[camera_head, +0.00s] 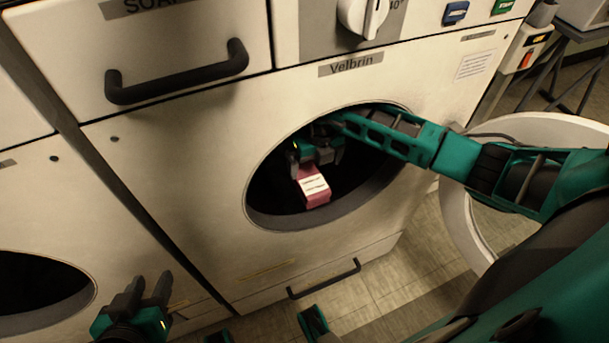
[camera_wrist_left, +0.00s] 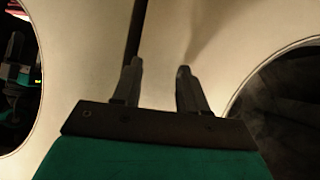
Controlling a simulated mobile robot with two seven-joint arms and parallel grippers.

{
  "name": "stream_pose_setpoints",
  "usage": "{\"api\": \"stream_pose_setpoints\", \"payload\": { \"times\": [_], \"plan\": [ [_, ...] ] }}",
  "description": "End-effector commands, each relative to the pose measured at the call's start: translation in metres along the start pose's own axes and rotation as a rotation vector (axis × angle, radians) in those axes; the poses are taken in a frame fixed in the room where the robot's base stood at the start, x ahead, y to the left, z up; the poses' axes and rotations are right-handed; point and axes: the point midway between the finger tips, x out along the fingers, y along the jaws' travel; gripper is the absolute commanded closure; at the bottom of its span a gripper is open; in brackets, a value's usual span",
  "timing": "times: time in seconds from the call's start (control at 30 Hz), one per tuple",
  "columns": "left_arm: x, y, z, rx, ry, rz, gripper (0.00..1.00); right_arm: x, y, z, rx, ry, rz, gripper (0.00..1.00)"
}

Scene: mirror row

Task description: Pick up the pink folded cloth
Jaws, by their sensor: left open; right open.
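The pink folded cloth (camera_head: 316,194), with a white printed label, is inside the dark drum opening of the washing machine (camera_head: 200,200) marked Velbrin. My right gripper (camera_head: 318,168) reaches through that opening and is open, its fingers at the upper end of the cloth. I cannot tell whether they touch it. My left gripper (camera_head: 151,281) is open and empty in front of the machines, low and left of the drum. The left wrist view shows its two fingers (camera_wrist_left: 158,68) apart against the pale machine front. A pinkish patch at that view's upper left is too cropped to name surely.
The round door (camera_head: 570,130) stands open at the right, behind my right arm. A drawer handle (camera_head: 178,78) juts out above left, and a lower handle (camera_head: 324,279) below. Another machine's dark opening (camera_head: 40,285) is at the left.

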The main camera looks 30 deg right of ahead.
Motion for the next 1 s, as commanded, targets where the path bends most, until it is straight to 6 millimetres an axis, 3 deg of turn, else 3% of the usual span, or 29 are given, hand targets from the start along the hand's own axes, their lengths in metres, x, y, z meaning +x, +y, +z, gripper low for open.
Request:
{"api": "stream_pose_setpoints", "payload": {
  "times": [0.1,0.4,0.77,1.0],
  "plan": [
    [0.002,0.003,0.012,-0.002,-0.016,0.008,0.57,0.017,0.001,-0.002,0.001,0.003,0.001,0.0],
    [0.01,0.008,0.019,0.0,-0.016,0.023,0.57,0.059,0.009,-0.003,0.002,0.003,0.003,0.0],
    [0.011,0.008,0.009,-0.001,-0.002,0.026,0.57,0.067,0.009,-0.003,-0.001,0.0,0.003,0.0],
    [0.011,0.008,0.009,-0.002,0.0,0.025,0.57,0.067,0.009,-0.003,-0.001,0.001,0.003,0.22]
  ]
}}
